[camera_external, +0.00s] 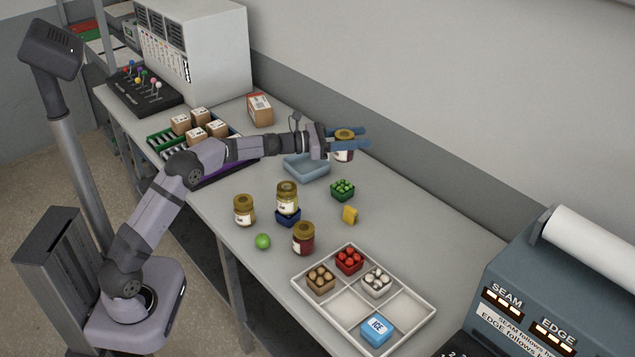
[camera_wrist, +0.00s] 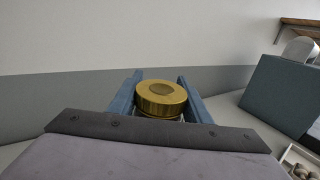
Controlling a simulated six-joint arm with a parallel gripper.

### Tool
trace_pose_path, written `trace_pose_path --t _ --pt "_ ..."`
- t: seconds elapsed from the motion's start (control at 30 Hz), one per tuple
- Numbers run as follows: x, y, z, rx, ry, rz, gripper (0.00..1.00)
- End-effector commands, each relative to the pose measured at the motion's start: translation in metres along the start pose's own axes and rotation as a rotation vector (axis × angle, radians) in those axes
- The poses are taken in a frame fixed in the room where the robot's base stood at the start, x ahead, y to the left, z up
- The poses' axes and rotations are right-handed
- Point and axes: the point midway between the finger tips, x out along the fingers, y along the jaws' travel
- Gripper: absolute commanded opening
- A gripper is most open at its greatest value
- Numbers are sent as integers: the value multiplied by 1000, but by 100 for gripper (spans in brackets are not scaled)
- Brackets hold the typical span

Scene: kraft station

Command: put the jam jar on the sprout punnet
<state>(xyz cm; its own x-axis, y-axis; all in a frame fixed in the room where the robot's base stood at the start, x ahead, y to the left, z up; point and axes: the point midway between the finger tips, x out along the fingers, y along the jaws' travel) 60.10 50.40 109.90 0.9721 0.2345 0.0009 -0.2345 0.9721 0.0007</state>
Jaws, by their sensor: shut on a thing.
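My gripper (camera_external: 366,138) is shut on a gold-lidded jam jar (camera_external: 344,152) with dark contents and a pale label. It holds the jar upright in the air near the wall at the back of the bench. In the wrist view the jar's gold lid (camera_wrist: 161,96) sits between the two blue fingers of my gripper (camera_wrist: 160,82); the jar's body is mostly hidden. The sprout punnet (camera_external: 343,190), a small dark green tub of green sprouts, stands on the bench below the jar in the picture. Nothing rests on it.
A jar (camera_external: 287,195) stands on a blue punnet (camera_external: 288,218). Two more jars (camera_external: 244,211) (camera_external: 303,239) and a green ball (camera_external: 263,241) are nearby. A divided tray (camera_external: 395,335) is at the front right.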

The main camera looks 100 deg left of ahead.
Motion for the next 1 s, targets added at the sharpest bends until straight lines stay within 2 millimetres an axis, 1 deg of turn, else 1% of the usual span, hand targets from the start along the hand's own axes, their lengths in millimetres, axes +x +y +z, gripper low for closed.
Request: trace_pose_path --t 0.07,0.17,0.27,0.4,0.53,0.63,0.87,1.0 --pt "2 -1 3 2 -4 -2 11" --pt "2 -1 -2 -1 -3 -2 11" --pt "2 -1 -14 -3 0 -2 11" --pt "1 -1 -36 -3 -1 -2 11" --pt "1 -1 -52 -1 -2 -1 11" --pt "1 -1 -58 1 -4 -2 11" --pt "1 -1 -63 1 -3 -2 11" --pt "1 -1 -77 -2 -2 -1 11"
